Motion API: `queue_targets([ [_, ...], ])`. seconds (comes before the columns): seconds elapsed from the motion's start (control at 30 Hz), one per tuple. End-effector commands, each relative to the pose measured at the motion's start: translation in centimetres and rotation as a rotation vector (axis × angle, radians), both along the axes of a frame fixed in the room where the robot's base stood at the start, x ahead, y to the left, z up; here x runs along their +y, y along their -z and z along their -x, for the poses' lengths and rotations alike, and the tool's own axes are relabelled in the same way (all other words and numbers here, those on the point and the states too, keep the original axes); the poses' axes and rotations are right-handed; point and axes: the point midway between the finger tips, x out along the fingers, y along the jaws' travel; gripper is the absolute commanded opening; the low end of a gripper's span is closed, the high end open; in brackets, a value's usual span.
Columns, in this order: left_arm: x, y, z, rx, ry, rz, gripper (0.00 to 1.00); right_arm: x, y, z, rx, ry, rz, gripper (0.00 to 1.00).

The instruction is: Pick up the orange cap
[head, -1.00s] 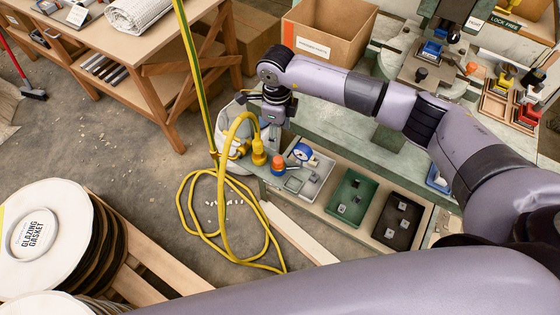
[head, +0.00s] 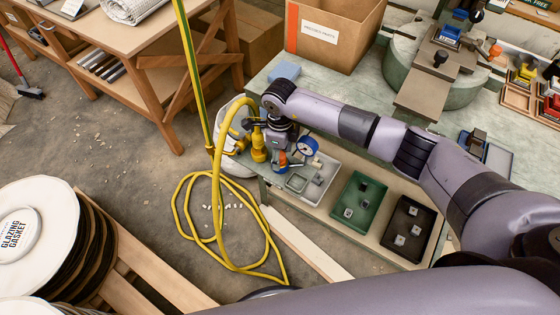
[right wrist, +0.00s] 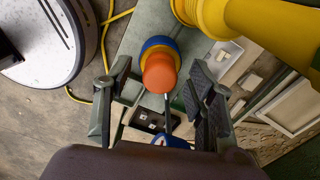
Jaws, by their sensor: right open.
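The orange cap (right wrist: 159,75) sits at the middle of the right wrist view, on top of a round blue and yellow piece (right wrist: 158,46). In the head view the cap (head: 282,159) is partly hidden by my right gripper (head: 279,156), at the left end of the green bench. In the right wrist view my right gripper's (right wrist: 160,82) fingers are open, one on each side of the cap, with gaps showing. Whether their tips are down at the cap's height is hard to tell. My left gripper is not in view.
A yellow hose fitting (head: 258,146) stands close left of the cap. A blue-rimmed gauge (head: 307,146) is close right. Grey (head: 326,193), green (head: 372,216) and black (head: 425,243) trays lie along the bench. A cardboard box (head: 355,42) stands behind.

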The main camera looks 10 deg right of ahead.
Motion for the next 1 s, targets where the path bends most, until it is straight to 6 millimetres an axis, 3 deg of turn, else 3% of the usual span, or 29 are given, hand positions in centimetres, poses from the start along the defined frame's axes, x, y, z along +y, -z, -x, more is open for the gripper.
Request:
queue_targets([
  [0.17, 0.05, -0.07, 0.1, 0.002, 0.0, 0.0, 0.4, 0.0, -0.12, -0.06, -0.001, 0.0, 0.0, 0.51],
  [0.73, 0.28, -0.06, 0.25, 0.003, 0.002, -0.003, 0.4, -0.02, -0.13, -0.05, -0.001, 0.001, 0.0, 0.14],
  [1.0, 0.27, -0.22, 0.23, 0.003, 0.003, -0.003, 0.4, -0.07, -0.38, -0.12, -0.001, 0.001, 0.0, 0.12],
])
